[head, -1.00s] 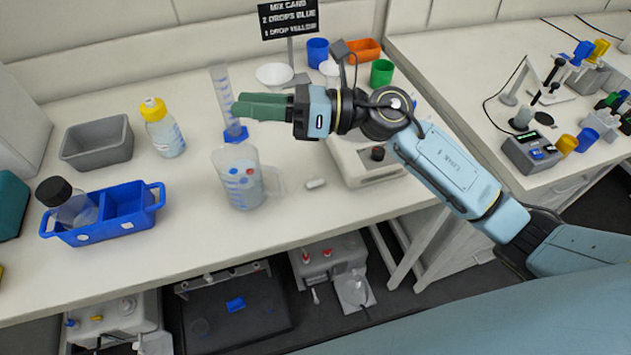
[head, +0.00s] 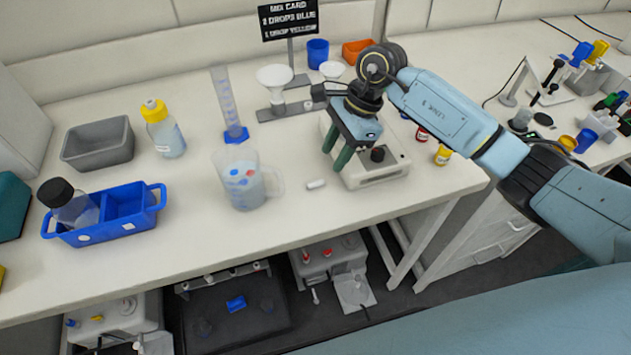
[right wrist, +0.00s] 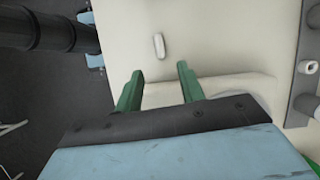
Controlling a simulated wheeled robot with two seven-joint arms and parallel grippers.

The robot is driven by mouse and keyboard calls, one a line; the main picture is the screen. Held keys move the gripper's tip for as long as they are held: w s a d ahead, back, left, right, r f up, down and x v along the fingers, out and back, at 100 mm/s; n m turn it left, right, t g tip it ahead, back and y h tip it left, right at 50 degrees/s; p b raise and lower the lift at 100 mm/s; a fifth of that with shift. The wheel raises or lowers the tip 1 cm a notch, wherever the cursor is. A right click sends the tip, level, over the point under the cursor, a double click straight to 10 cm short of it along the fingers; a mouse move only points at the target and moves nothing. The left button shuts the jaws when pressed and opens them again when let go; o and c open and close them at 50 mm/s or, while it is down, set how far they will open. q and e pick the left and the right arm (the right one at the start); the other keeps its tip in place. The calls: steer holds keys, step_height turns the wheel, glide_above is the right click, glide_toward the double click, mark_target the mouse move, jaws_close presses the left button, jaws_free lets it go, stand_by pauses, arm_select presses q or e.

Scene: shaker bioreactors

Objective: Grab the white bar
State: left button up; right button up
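The small white bar (head: 316,184) lies flat on the bench top, between the measuring jug and the white bench device. It also shows in the right wrist view (right wrist: 159,46), ahead of the fingertips and roughly between their lines. My right gripper (head: 336,158) points downward beside the front left of the device, above and to the right of the bar. Its green fingers (right wrist: 160,72) are apart with nothing between them. My left gripper is not in view.
A measuring jug (head: 241,182) stands left of the bar. The white bench device (head: 375,175) with a dark knob is close behind and right of it. A blue carrier (head: 130,208) sits far left. The bench front edge is near, with clear surface around the bar.

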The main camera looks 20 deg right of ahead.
mark_target(320, 181)
steer(key=shift+p+x, duration=0.4)
steer(key=shift+x, duration=3.1)
steer(key=shift+w, duration=0.1)
jaws_close()
